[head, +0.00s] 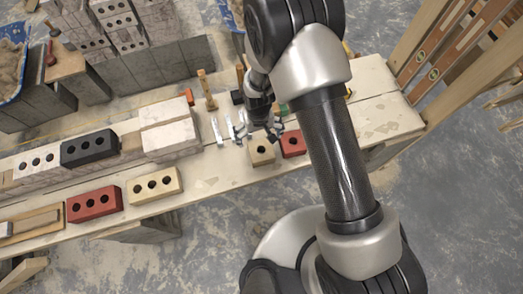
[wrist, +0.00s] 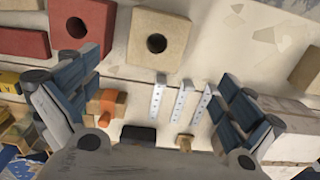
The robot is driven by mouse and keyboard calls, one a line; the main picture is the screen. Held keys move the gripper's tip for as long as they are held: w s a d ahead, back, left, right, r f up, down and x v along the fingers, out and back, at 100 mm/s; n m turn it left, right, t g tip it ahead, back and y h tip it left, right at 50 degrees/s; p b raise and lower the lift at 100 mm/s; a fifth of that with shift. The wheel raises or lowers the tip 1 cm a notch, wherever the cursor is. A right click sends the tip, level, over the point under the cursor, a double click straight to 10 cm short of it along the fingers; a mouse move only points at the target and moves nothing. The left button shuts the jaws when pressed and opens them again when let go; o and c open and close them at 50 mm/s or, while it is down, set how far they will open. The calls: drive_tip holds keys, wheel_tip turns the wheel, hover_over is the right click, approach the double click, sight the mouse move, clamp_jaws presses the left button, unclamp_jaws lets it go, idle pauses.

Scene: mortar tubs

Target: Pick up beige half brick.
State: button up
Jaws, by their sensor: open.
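The beige half brick (head: 262,154), a small block with one round hole, lies on the plank table just below my gripper in the head view. In the wrist view the beige half brick (wrist: 170,22) is at the top centre, beyond the fingertips and apart from them. My gripper (head: 262,134) is open and empty, with its fingers spread; they also show in the wrist view (wrist: 155,78). In the head view the gripper covers a little of the brick's far side.
A red half brick (head: 293,143) stands close beside it on the right. Farther left are a beige three-hole brick (head: 154,185), a red one (head: 94,204) and a black one (head: 89,148).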

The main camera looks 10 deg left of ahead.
sight(261, 150)
wheel_tip(261, 150, down, 8)
drive_tip(key=shift+w+f+b, duration=0.1)
drive_tip(key=shift+f+b, duration=0.1)
drive_tip(key=shift+b, duration=0.85)
drive_tip(key=f, duration=0.1)
drive_tip(key=f+b, duration=0.1)
drive_tip(key=f, duration=0.1)
drive_tip(key=f+b, duration=0.1)
drive_tip(key=f, duration=0.1)
drive_tip(key=shift+d+f, duration=0.15)
drive_tip(key=shift+d, duration=0.25)
drive_tip(key=shift+c, duration=0.4)
drive_tip(key=c, duration=1.8)
